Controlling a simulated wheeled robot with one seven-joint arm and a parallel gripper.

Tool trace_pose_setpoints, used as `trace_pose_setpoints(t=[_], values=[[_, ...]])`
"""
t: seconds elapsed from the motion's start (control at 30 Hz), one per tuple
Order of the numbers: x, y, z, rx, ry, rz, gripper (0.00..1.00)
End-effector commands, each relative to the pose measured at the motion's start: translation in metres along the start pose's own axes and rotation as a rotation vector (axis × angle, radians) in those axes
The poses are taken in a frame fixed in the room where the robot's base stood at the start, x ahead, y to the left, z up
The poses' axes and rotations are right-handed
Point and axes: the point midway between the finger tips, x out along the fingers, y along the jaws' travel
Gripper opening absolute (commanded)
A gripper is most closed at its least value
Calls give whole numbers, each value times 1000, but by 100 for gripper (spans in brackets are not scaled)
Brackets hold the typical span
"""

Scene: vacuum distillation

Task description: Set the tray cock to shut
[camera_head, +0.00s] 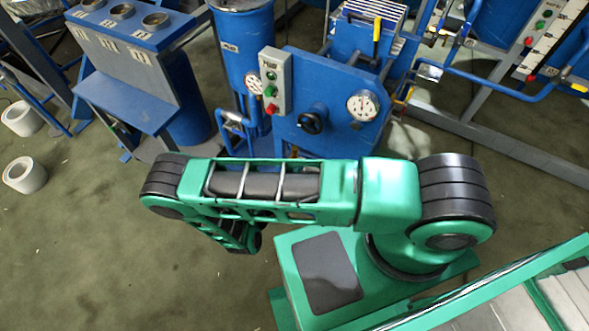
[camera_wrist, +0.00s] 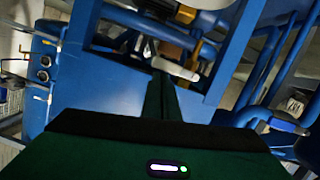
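In the wrist view a short pale lever handle (camera_wrist: 175,69) runs across just beyond my fingertips, with a brass-coloured valve body (camera_wrist: 204,52) beside it. This looks like the tray cock, but I see no label that confirms it. My gripper (camera_wrist: 164,78) shows as two dark green fingers close together, with no clear gap. The fingertips reach the handle's left part in the picture; whether they touch it I cannot tell. In the head view my gripper is hidden by my arm, and I cannot pick out the cock for certain.
In the head view a blue panel (camera_head: 335,85) carries a gauge (camera_head: 363,105), a black knob (camera_head: 312,119) and a grey button box (camera_head: 275,80). Blue pipes (camera_wrist: 268,75) and frame bars crowd the handle's surroundings. Open floor (camera_head: 100,250) lies left.

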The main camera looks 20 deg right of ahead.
Motion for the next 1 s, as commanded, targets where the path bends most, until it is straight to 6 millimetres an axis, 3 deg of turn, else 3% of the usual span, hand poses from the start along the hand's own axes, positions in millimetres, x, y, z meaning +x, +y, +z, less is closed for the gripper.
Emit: trace_pose_setpoints(t=[0.47, 0.77, 1.0], values=[[0, 2, 2, -5, -6, 2, 0], [-12, 6, -37, -2, -1, -5, 0], [-63, 9, -36, -3, -1, -8, 0]])
